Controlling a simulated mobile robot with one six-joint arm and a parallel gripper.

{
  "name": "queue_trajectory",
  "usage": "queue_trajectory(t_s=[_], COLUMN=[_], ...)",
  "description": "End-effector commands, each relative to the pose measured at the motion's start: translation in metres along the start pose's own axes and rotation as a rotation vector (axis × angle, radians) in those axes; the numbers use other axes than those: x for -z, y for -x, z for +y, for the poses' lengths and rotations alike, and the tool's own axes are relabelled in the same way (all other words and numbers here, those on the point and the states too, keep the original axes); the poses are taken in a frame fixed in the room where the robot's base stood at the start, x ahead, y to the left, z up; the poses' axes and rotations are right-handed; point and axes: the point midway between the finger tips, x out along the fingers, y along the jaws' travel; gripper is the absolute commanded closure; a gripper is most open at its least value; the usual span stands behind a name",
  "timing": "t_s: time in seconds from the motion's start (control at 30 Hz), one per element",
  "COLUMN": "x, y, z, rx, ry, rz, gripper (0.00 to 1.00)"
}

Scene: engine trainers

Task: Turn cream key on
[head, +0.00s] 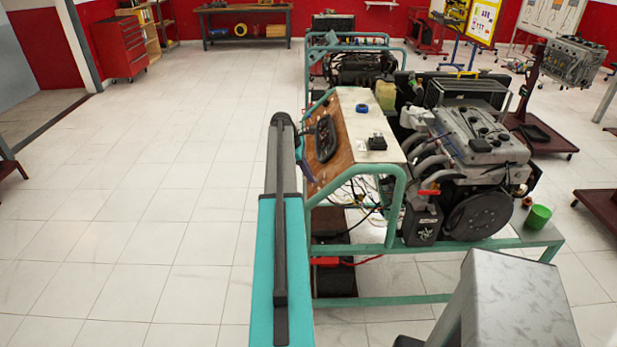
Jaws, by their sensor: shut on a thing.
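The engine trainer's slanted control panel (348,150) stands in the middle of the head view, with a wooden-brown front face and a pale top. My arm, teal and dark grey, reaches up from the bottom to the panel's left side. Only a small blue-grey part of my gripper (304,171) shows, close against the panel's front face. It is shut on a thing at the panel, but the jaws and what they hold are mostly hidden. The cream key cannot be made out. A dark instrument cluster (325,138) sits on the front face, just above and right of the gripper.
The engine (470,150) sits right of the panel on a teal frame (390,215). A green cup (538,216) stands on the frame's right end. Another trainer (358,66) stands behind. The tiled floor at left is clear up to a red cabinet (121,46).

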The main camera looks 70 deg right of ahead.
Motion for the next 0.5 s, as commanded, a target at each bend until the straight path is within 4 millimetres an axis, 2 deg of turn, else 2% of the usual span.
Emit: queue_trajectory(t_s=[0.5], x=[0.0027], y=[-0.0047], z=[-0.0087], rx=[-0.159], ry=[-0.336], rz=[0.000], gripper=[1.00])
